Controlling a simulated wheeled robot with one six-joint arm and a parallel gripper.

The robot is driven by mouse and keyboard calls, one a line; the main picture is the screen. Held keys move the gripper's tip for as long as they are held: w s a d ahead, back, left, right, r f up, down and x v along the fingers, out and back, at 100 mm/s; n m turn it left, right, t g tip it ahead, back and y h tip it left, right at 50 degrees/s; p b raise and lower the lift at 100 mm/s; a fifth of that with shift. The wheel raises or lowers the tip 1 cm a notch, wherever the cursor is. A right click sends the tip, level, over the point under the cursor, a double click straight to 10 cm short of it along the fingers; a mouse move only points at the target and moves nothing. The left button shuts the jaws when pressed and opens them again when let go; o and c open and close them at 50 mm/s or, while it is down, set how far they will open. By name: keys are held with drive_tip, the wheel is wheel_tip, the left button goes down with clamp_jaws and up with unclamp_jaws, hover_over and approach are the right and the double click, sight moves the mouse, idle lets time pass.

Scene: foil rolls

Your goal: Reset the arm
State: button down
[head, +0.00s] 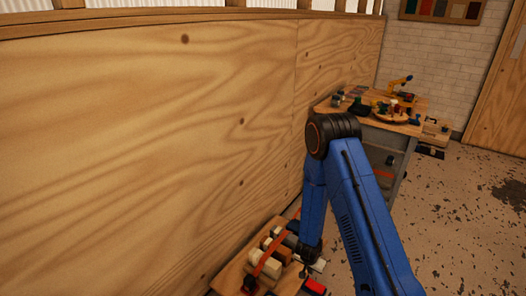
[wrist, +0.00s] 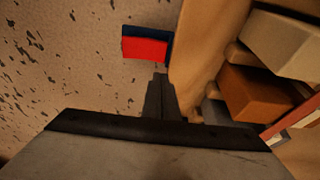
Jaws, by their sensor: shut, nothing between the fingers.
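My blue arm reaches down from its raised elbow at the right of the head view. My gripper (head: 306,266) is at its lower end, beside the low wooden stand with the rolls. In the wrist view my gripper's dark fingers (wrist: 160,84) are together, with nothing between them. Several pale and brown roll-like pieces (head: 265,256) lie on the stand. In the wrist view a pale piece (wrist: 285,42) and a brown piece (wrist: 260,95) are to the right of the fingers. The arm hides part of the stand.
A red piece (head: 315,286), which also shows with a blue edge in the wrist view (wrist: 146,49), is close to the gripper. A plywood wall (head: 150,140) runs along the left. A cluttered workbench (head: 425,125) stands behind. Speckled floor (head: 465,225) is open at right.

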drive_tip(key=shift+r, duration=0.35)
drive_tip(key=shift+r, duration=0.1)
wheel_tip(320, 180, up, 26)
drive_tip(key=a+n+t+y, duration=0.1)
drive_tip(key=a+n+y, duration=0.1)
drive_tip(key=a+y, duration=0.1)
drive_tip(key=s+d+r+n+y, duration=0.1)
drive_tip(key=s+r, duration=0.3)
drive_tip(key=r, duration=0.5)
drive_tip(key=s+d+r+n, duration=0.1)
drive_tip(key=s+r+n, duration=0.1)
drive_tip(key=s+r, duration=0.45)
drive_tip(key=s+d+r+n+h, duration=0.1)
drive_tip(key=s+d+r, duration=0.3)
drive_tip(key=s+r, duration=0.3)
drive_tip(key=s+d+r+n+t+h, duration=0.1)
drive_tip(key=s+d+r, duration=0.3)
drive_tip(key=s, duration=1.1)
drive_tip(key=v, duration=0.3)
drive_tip(key=shift+w+r, duration=0.25)
drive_tip(key=shift+r, duration=0.1)
drive_tip(key=shift+w+d, duration=0.1)
